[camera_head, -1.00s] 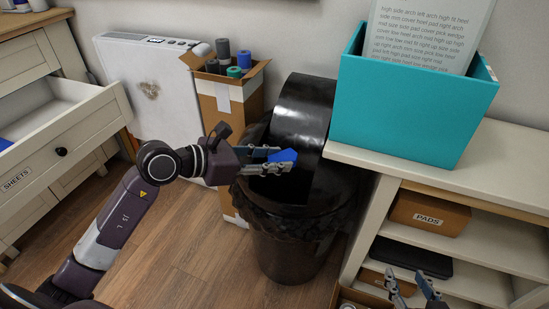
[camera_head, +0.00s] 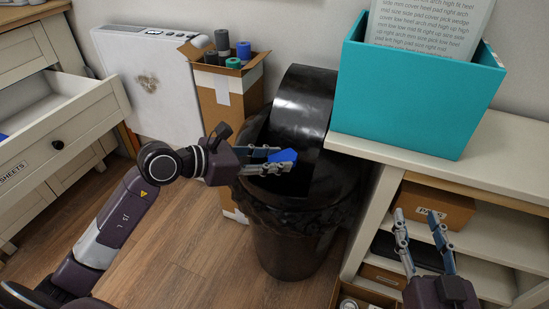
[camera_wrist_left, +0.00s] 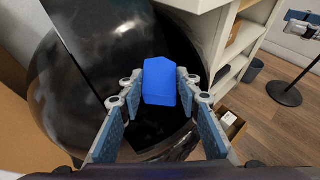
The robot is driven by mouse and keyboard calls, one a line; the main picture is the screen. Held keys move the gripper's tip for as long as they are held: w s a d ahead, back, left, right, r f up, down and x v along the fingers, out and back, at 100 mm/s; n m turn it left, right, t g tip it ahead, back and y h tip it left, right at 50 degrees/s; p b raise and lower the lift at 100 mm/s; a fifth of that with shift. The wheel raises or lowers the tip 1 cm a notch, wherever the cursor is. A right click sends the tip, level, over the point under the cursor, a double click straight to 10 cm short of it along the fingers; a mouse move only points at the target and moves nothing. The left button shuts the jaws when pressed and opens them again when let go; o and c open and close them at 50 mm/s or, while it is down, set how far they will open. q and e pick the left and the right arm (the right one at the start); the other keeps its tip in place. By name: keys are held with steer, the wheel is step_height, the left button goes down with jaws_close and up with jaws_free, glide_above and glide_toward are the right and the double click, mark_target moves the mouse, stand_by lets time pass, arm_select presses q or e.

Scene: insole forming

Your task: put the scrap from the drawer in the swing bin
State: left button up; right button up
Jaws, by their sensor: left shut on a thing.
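The blue scrap (camera_head: 284,156) is held between the fingers of my left gripper (camera_head: 276,163). In the left wrist view the scrap (camera_wrist_left: 160,82) sits at the fingertips of my left gripper (camera_wrist_left: 160,100), with the dark bin behind it. The black swing bin (camera_head: 290,230) stands on the floor with its curved lid (camera_head: 303,100) tipped up. My left gripper is over the bin's opening, shut on the scrap. My right gripper (camera_head: 424,238) is at the lower right in front of the shelf, fingers apart and empty. The open drawer (camera_head: 55,135) labelled SHEETS is at the left.
A teal box (camera_head: 415,95) stands on the white shelf unit (camera_head: 500,150) right of the bin. A PADS box (camera_head: 435,203) is on a shelf below. A cardboard box with rolls (camera_head: 235,95) stands behind and left of the bin. Wood floor is clear in front.

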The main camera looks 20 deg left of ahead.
arm_select(q)
step_height(320, 180, down, 2)
steer(key=shift+f+b, duration=0.1)
steer(key=shift+b, duration=0.65)
steer(key=shift+f+b, duration=0.95)
steer(key=shift+f, duration=0.2)
arm_select(e)
steer(key=s+r+t+y, duration=0.1)
steer(key=s+r+t, duration=0.2)
steer(key=r, duration=0.5)
steer(key=s+r+t+y, duration=0.2)
steer(key=s+r+t, duration=0.2)
steer(key=r+t, duration=0.2)
steer(key=shift+a+r+y, duration=0.15)
steer(key=shift+r+y, duration=0.15)
steer(key=shift+r, duration=0.85)
arm_select(q)
steer(key=o, duration=0.8)
steer(key=shift+o, duration=0.2)
steer(key=shift+a, duration=0.1)
steer(key=shift+r, duration=0.1)
